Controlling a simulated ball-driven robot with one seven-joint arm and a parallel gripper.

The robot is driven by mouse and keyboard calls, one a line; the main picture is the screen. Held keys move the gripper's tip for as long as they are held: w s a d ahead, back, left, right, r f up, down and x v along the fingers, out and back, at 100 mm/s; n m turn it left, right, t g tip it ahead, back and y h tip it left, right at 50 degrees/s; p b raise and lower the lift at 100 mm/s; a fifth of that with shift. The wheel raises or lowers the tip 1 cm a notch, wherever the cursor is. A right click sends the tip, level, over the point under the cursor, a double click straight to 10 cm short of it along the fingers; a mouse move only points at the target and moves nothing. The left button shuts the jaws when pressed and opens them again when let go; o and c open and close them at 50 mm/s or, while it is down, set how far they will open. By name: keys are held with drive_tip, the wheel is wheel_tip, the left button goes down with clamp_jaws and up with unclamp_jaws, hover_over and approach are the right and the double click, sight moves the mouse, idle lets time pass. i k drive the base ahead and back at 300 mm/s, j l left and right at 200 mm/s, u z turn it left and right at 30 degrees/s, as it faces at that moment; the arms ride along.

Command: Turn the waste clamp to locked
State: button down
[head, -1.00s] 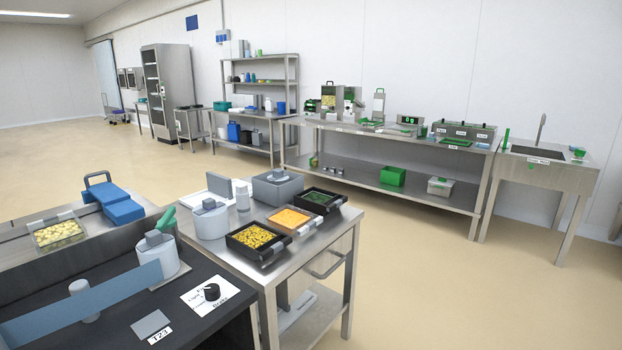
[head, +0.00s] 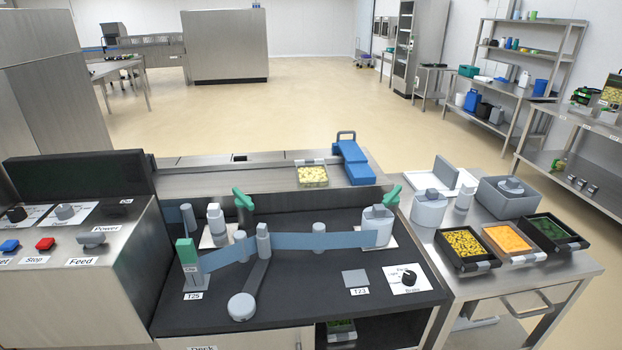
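I cannot tell which part is the waste clamp, as no readable label names it. One green lever (head: 243,198) stands on a post at the back middle of the dark machine deck (head: 310,305). Another green lever (head: 393,197) leans up to the right by the grey reel (head: 378,228) at the deck's right. A green-topped grey block (head: 187,262) stands at the left, above a T25 label. Blue film (head: 315,240) runs from the right reel past grey posts to the left. My gripper is not in view.
A control panel with a red button (head: 45,244) and Power and Feed switches stands at the left. A black knob (head: 409,278) is on a white plate at the deck's right. A steel side table (head: 565,268) with food trays stands at the right. Open floor lies behind.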

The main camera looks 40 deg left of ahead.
sight(242, 201)
drive_tip(key=u, duration=1.6)
drive_tip(key=i+l, duration=0.15)
drive_tip(key=i, duration=0.3)
drive_tip(key=i+l+u, duration=0.1)
drive_tip(key=i, duration=0.35)
